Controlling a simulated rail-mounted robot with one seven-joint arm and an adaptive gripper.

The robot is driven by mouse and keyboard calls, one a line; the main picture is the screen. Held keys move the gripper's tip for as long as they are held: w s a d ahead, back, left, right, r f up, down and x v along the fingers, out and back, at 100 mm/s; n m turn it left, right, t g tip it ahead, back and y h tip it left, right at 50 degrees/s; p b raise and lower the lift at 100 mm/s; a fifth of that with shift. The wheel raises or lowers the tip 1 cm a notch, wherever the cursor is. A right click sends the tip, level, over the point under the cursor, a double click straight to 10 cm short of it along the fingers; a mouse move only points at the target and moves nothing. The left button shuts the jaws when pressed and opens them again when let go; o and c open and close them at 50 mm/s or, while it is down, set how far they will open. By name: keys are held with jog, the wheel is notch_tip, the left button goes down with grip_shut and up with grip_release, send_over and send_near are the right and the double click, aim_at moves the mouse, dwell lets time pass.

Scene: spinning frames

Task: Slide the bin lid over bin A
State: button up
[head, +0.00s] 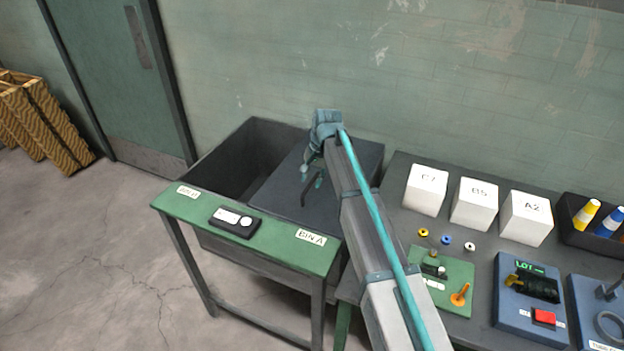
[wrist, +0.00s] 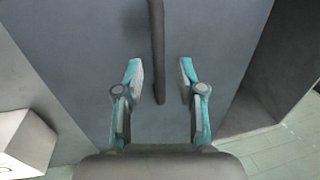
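The left part of the bin (head: 225,165) is open. The lid has a thin dark handle (head: 305,192), which also shows in the wrist view (wrist: 157,40). My gripper (head: 316,180) is above the lid near the handle. In the wrist view my gripper (wrist: 160,66) is open, with the handle's bar between its two fingers and a gap on both sides. I cannot tell whether the fingers are at the handle's height.
A green ledge (head: 270,232) along the bin's front carries a small black device (head: 235,222). To the right, a grey table (head: 400,225) holds white boxes (head: 474,204), a green board (head: 450,265) and a blue device (head: 530,300). A wall stands close behind.

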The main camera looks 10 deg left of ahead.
notch_tip(320, 180, up, 11)
jog(key=d, duration=0.2)
jog(key=shift+s, duration=0.25)
jog(key=shift+d, duration=0.1)
